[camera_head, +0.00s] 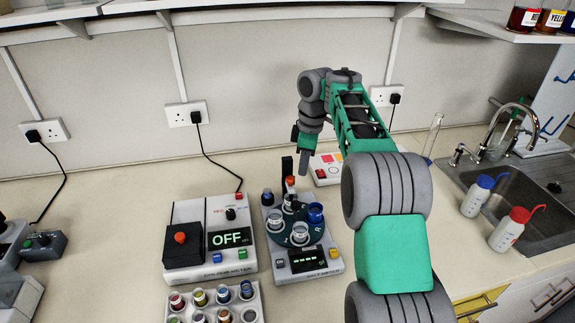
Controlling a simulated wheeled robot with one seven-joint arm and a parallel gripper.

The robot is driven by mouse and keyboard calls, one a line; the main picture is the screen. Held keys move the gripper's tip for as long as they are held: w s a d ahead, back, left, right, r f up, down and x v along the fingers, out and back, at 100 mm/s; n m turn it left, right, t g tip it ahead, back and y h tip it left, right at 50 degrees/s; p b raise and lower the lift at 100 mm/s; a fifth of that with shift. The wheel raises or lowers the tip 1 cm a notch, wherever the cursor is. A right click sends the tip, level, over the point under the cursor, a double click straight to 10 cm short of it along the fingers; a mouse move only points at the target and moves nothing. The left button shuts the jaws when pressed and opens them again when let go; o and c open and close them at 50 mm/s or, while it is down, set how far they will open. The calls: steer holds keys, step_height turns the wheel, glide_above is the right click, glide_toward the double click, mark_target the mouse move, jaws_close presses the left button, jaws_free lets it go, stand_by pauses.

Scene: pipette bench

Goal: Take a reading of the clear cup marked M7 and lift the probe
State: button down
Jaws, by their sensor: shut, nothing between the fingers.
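A small instrument (328,268) with a lit green display of dashes stands on the bench at the centre. Its dark round carousel (288,240) bears several cups. I cannot read M7 on any cup. A black post (287,165) rises behind the carousel, with a red-topped part (290,184) that may be the probe, close above the back cup. My gripper (303,172) is shut and empty, pointing down above and behind the carousel.
A vial rack (215,300) is in front. Wash bottles (510,229) and a sink (540,190) are at right.

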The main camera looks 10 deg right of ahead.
step_height(320, 180, up, 7)
steer(key=p, duration=0.5)
steer(key=shift+s+d, duration=0.15)
steer(key=shift+d, duration=0.15)
steer(key=shift+r, duration=0.1)
steer(key=s+a+r+m+t+b, duration=0.1)
steer(key=s+a+r+m, duration=0.15)
steer(key=s, duration=0.35)
steer(key=s+a+r+m+t, duration=0.1)
steer(key=s+a+r+m, duration=0.1)
steer(key=s+a+m, duration=0.3)
steer(key=s+d+f+m+t, duration=0.1)
steer(key=s+f+m, duration=0.2)
steer(key=s, duration=0.4)
steer(key=s+d+f+m+t+h, duration=0.1)
steer(key=s+d+f+m, duration=0.1)
steer(key=s+f, duration=0.3)
steer(key=s+m, duration=0.1)
steer(key=s, duration=0.2)
steer(key=shift+s+d+b, duration=0.3)
steer(key=shift+b, duration=0.1)
